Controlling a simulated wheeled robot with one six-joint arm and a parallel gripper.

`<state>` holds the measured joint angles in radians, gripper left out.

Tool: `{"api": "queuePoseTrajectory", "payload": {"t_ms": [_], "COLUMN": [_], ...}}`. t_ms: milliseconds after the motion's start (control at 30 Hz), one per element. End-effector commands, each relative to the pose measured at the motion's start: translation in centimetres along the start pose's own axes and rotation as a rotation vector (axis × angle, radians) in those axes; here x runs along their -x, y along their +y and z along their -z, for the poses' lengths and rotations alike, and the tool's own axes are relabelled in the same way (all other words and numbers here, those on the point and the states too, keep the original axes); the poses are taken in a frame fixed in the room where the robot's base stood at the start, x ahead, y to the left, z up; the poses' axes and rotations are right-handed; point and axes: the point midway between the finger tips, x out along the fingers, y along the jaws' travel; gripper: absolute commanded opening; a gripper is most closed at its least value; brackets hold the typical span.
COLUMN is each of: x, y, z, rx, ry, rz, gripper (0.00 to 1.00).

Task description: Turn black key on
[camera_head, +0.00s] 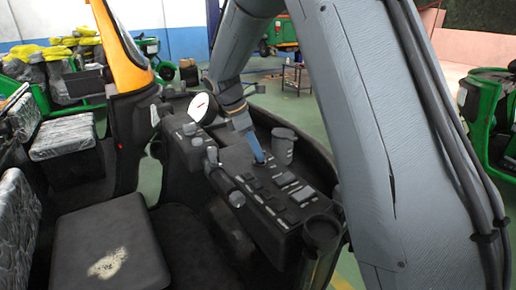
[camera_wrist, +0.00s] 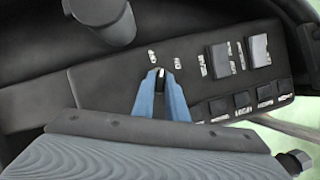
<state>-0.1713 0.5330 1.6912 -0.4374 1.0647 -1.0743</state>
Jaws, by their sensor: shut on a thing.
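My gripper (camera_wrist: 160,74) has blue fingers and points at the black control panel (camera_wrist: 100,85) in the wrist view. It is shut on the black key (camera_wrist: 161,83), a small dark piece showing between the fingertips. Most of the key is hidden by the fingers, and I cannot tell its turn angle. In the head view my gripper (camera_head: 260,159) reaches down to the panel (camera_head: 240,163), left of a dark grey cup-shaped part (camera_head: 283,142). The key cannot be made out there.
Rocker switches (camera_wrist: 219,60) and several square buttons (camera_wrist: 242,100) lie right of my fingers in the wrist view. The head view shows a white gauge (camera_head: 199,107), a black seat (camera_head: 112,245) and a lever (camera_head: 237,199) near the panel. Green vehicles (camera_head: 482,110) stand beyond.

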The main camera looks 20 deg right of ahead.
Motion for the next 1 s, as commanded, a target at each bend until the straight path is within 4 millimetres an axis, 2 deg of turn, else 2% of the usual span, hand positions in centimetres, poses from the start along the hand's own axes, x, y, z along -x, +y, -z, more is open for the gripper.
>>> {"api": "queuePoseTrajectory", "payload": {"t_ms": [500,1000], "x": [0.09,0.07], "y": [0.43,0.54], "z": [-0.16,-0.23], "rx": [-0.422,-0.606], "ry": [0.001,0.001], "rz": [0.173,0.249], "gripper": [0.0,0.0]}}
